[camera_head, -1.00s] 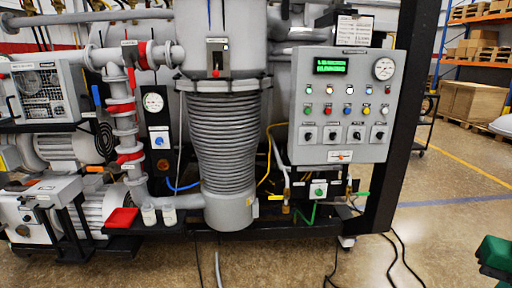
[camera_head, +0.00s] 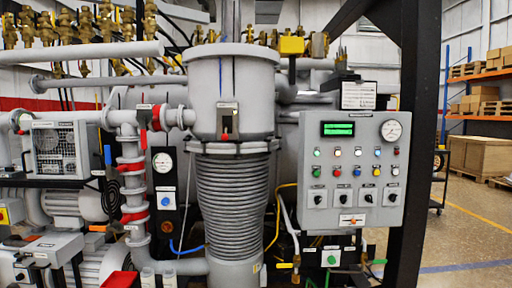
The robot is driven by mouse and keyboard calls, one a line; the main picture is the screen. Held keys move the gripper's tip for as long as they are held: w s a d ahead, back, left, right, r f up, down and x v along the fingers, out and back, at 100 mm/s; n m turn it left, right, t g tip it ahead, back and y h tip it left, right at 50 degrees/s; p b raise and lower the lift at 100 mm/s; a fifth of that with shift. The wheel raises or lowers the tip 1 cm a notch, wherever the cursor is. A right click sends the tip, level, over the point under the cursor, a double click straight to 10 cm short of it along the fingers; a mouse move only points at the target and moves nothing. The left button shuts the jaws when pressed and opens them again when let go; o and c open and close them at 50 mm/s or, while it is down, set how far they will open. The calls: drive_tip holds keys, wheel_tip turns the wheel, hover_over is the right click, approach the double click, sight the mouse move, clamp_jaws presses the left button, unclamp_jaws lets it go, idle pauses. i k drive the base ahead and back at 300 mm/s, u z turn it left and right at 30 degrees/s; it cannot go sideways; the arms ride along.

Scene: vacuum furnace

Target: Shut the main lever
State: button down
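Several levers show, and I cannot read a label naming the main lever. A small red-tipped lever (camera_head: 225,135) sits in a dark slotted plate on the front of the grey cylinder (camera_head: 232,90), with its red end at the bottom. A small orange-red handle (camera_head: 352,221) lies on a white plate at the bottom of the grey control panel (camera_head: 309,140). A blue handle (camera_head: 107,155) and a red handle (camera_head: 143,140) stand on the left pipework. My gripper is not in view.
The ribbed column (camera_head: 232,200) stands under the cylinder. Brass valves (camera_head: 105,20) and a yellow box (camera_head: 292,46) line the top. A black frame post (camera_head: 420,130) rises right of the panel. Open floor (camera_head: 470,235) lies at the right.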

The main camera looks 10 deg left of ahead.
sight(225, 137)
drive_tip(key=z, duration=1.85)
drive_tip(key=i, duration=1.55)
drive_tip(key=u, duration=3.3)
